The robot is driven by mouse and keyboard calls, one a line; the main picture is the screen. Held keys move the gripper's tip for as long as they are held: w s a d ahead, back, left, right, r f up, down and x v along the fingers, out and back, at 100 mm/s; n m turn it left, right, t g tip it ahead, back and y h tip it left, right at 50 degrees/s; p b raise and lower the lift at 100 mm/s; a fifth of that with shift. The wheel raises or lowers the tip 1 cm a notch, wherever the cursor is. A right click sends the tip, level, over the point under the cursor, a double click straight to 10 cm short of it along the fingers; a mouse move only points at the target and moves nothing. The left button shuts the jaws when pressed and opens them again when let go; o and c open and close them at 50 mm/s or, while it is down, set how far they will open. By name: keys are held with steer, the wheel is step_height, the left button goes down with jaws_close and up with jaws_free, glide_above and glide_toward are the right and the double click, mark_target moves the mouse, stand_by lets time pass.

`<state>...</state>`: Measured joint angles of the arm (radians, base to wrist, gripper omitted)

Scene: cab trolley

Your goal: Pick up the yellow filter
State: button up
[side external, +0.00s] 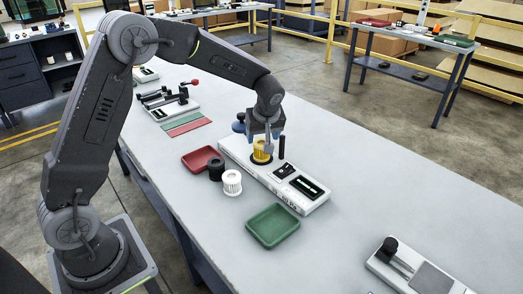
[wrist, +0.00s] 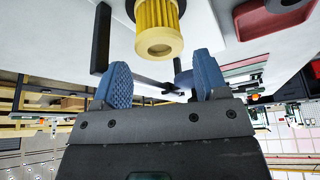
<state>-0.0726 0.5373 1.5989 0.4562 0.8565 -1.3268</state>
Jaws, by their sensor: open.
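The yellow filter (side external: 262,151) is a small ribbed cylinder standing upright on a dark round seat of the white test device (side external: 232,148). In the wrist view the yellow filter (wrist: 157,27) shows at the top centre with its pale round end and hole towards the camera. My gripper (side external: 268,136) is at the filter in the side view, with the fingers close to it. In the wrist view my gripper (wrist: 160,80) has its two blue pads spread wide with nothing between them; the filter lies beyond the pads. Whether a finger touches it cannot be told.
A black post (side external: 281,147) stands on the device beside the filter. A black filter (side external: 216,169), a white filter (side external: 232,182), a red tray (side external: 201,158) and a green tray (side external: 273,226) lie nearby.

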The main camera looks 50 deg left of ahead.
mark_target(262, 142)
steer(key=shift+x, duration=3.2)
steer(key=shift+s+d, duration=0.1)
steer(key=shift+d, duration=0.05)
steer(key=c, duration=0.8)
